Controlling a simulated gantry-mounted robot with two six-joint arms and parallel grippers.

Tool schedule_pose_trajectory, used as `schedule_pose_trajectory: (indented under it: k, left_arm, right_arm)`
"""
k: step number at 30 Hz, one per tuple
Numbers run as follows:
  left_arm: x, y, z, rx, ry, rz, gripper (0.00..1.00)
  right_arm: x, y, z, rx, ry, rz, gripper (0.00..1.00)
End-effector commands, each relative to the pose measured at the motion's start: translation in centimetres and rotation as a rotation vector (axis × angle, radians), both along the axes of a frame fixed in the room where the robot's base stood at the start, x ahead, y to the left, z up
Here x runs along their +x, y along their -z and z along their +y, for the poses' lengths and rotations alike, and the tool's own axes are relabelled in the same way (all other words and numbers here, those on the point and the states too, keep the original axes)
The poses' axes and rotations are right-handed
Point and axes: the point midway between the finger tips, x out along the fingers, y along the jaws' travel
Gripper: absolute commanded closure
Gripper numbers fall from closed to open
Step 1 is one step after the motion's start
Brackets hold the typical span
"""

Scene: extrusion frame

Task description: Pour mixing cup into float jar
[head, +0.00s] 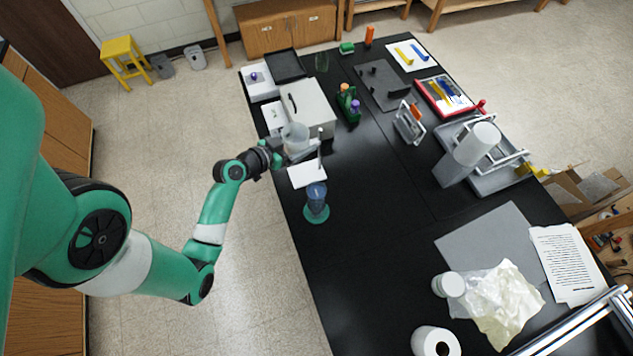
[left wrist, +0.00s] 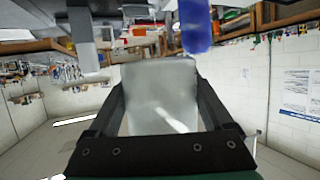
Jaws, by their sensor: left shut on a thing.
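The mixing cup, a translucent pale grey cup (head: 294,137), is between the fingers of my left gripper (head: 290,152), which is shut on it. The cup is held over the table's left edge. In the left wrist view the cup (left wrist: 160,90) fills the space between the two dark fingers, and a pale streak shows on it. The likely float jar, a clear blue jar (head: 316,196) on a round green base, stands upright on the black table, nearer the viewer than the cup and apart from it. A blue cylinder, probably the same jar (left wrist: 196,28), shows at the top of the left wrist view. My right gripper is out of view.
A white pad (head: 307,174) lies between cup and jar, with a thin white upright (head: 320,150) beside it. A grey-white box (head: 308,108) stands just behind the cup. A green holder (head: 348,104) is further right. The black table right of the jar is clear.

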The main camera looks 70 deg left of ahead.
Motion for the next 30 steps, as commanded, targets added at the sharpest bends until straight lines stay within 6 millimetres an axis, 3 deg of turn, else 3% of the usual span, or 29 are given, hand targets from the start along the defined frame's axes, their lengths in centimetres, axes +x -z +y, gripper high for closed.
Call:
schedule_pose_trajectory:
  k: [7, 17, 30]
  left_arm:
    - [-0.1, -0.5, 0.2, -0.038, 0.001, -0.012, 0.77]
    - [0.0, -5.3, 0.1, -0.035, 0.001, -0.012, 0.77]
    - [0.0, -5.1, 0.1, -0.036, 0.001, -0.011, 0.77]
  right_arm:
    - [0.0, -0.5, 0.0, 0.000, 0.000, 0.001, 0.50]
    - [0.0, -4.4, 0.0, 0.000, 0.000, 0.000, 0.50]
    - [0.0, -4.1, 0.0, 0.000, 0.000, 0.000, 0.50]
